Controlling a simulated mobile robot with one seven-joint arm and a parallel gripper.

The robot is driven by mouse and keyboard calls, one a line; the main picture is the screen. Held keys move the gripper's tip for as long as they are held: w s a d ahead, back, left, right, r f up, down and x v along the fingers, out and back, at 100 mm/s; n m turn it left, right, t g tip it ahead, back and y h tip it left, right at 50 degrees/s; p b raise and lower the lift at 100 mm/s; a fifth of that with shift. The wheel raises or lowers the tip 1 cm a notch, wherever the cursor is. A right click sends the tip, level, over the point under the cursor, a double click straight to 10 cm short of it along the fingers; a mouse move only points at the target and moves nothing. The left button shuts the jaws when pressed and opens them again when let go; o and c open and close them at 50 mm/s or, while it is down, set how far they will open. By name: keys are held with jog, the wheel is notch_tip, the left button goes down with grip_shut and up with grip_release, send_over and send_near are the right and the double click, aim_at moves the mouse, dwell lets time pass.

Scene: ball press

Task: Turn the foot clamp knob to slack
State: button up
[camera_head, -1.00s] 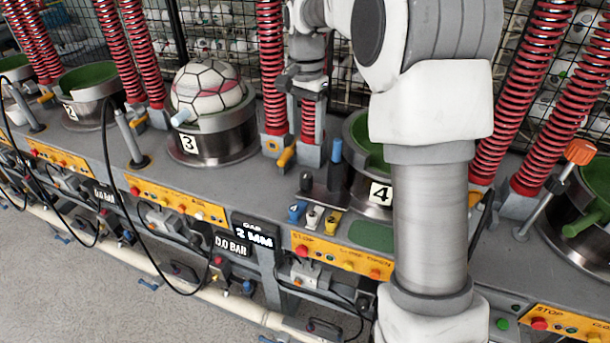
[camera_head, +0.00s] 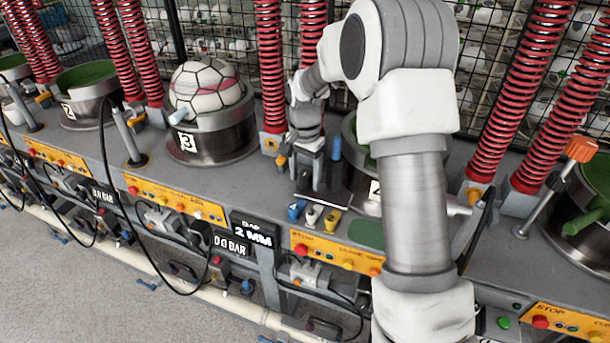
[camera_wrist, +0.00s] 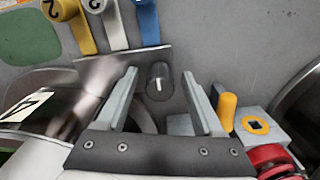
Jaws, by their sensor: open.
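A dark grey round knob (camera_wrist: 160,73) with a short white mark shows in the wrist view, and I take it to be the foot clamp knob. The mark points roughly up and down in that picture. My gripper (camera_wrist: 158,92) is open, with one finger on each side of the knob and a gap to each. I cannot tell how far down the fingers reach beside it. In the head view my gripper (camera_head: 316,176) points down at the bench beside station 4, and the knob is hidden behind it there.
Blue (camera_head: 296,210), white (camera_head: 313,216) and yellow (camera_head: 332,219) levers stand close in front of the knob. A blue-topped post (camera_head: 336,148) and the station 4 cup are beside the gripper. A yellow handle (camera_wrist: 227,110) lies near one finger.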

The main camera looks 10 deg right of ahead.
grip_shut()
jog(key=shift+n, duration=0.3)
jog(key=n, duration=0.8)
jog(key=shift+n+p, duration=0.4)
jog(key=n, duration=0.4)
jog(key=shift+d+n+p, duration=0.1)
jog(key=shift+n+p, duration=0.2)
jog(key=shift+p, duration=0.05)
jog(key=shift+n+p, duration=0.35)
jog(key=shift+n, duration=1.55)
